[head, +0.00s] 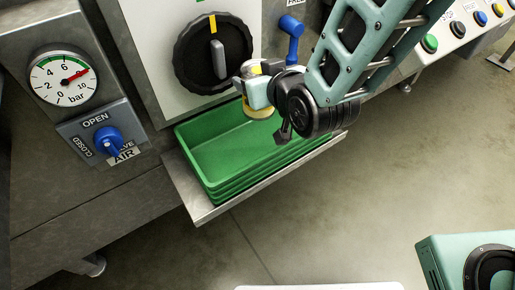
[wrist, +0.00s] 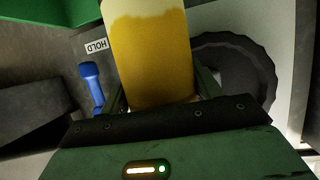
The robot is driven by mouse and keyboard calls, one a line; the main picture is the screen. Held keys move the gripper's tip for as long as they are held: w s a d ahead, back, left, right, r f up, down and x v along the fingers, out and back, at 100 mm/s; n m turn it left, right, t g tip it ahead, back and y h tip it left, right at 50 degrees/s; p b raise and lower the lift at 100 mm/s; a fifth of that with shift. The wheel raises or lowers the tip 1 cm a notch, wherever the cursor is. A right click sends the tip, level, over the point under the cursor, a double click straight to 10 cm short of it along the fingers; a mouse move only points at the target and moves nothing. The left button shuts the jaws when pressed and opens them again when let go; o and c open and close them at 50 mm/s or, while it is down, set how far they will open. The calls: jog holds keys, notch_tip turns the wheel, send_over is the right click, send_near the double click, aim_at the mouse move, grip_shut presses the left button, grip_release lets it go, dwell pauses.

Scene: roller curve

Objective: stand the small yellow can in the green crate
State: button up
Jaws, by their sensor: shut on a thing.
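The small yellow can (head: 259,109) is in my gripper (head: 254,88), over the green crate. In the wrist view the can (wrist: 152,62) fills the middle, yellow with a paler band at one end, and my gripper (wrist: 155,100) is shut on it. My gripper hides the can's middle in the head view. The green crate (head: 196,178) sits on a metal shelf, and its visible floor is bare. The can's lower end shows against the crate's back part; I cannot tell whether it touches anything.
Behind the crate is a panel with a large black rotary knob (head: 214,53) and a blue lever (head: 290,38), close to my gripper. A pressure gauge (head: 64,78) and a blue valve knob (head: 109,142) are at the left. The shelf edge (head: 262,181) runs along the crate's front.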

notch_tip(320, 180, down, 4)
jog(key=b, duration=0.2)
jog(key=shift+r+b, duration=0.15)
jog(key=shift+b, duration=0.15)
notch_tip(320, 180, down, 9)
jog(key=b, duration=0.3)
jog(key=shift+f+b, duration=0.25)
jog(key=shift+b, duration=0.15)
jog(key=o, duration=1.1)
jog(key=shift+c, duration=0.2)
